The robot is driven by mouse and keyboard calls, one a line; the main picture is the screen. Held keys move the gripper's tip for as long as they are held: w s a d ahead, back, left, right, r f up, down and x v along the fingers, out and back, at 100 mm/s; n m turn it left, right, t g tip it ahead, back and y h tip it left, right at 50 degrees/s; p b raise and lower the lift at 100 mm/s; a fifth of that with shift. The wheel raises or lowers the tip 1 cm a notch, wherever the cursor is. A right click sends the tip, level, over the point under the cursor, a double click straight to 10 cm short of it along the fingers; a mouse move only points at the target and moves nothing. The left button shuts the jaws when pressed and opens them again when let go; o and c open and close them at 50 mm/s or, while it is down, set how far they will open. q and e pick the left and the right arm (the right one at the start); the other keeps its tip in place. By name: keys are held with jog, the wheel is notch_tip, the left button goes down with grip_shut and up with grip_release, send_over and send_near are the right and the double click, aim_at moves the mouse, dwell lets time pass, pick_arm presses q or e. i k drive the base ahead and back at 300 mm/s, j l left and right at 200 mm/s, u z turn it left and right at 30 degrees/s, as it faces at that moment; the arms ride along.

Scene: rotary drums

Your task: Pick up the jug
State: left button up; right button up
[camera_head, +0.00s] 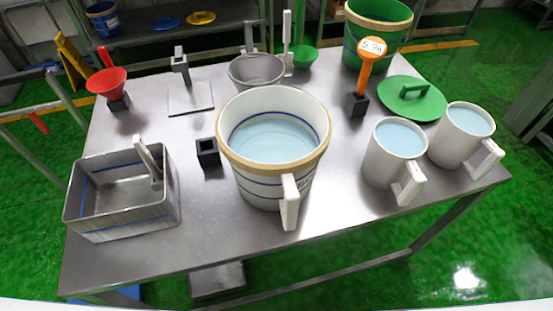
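Two grey jugs with white handles stand upright at the right of the metal table, both with pale blue contents: one nearer the middle (391,160) and one farther right (456,142). Their handles point toward the lower right. A larger cream jug-like vessel (262,181) with blue bands, a tan rim and a white front handle stands in the middle, also with pale blue contents. I cannot tell which vessel the task means. Neither of my grippers shows, and nothing is seen touching these vessels.
The metal table (330,208) also carries a square metal tub (120,222), a small black holder (208,153), a grey pot (243,70), a red funnel (106,83), an orange-handled tool (367,72), a green lid (425,105) and a green bucket (358,45). The front middle edge is bare.

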aim_at(463, 127)
jog(key=z, duration=1.35)
jog(key=i+l, duration=0.1)
jog(key=l, duration=0.25)
jog(key=i+l, duration=0.15)
jog(key=l, duration=0.2)
jog(key=i+l, duration=0.1)
jog(key=l, duration=0.25)
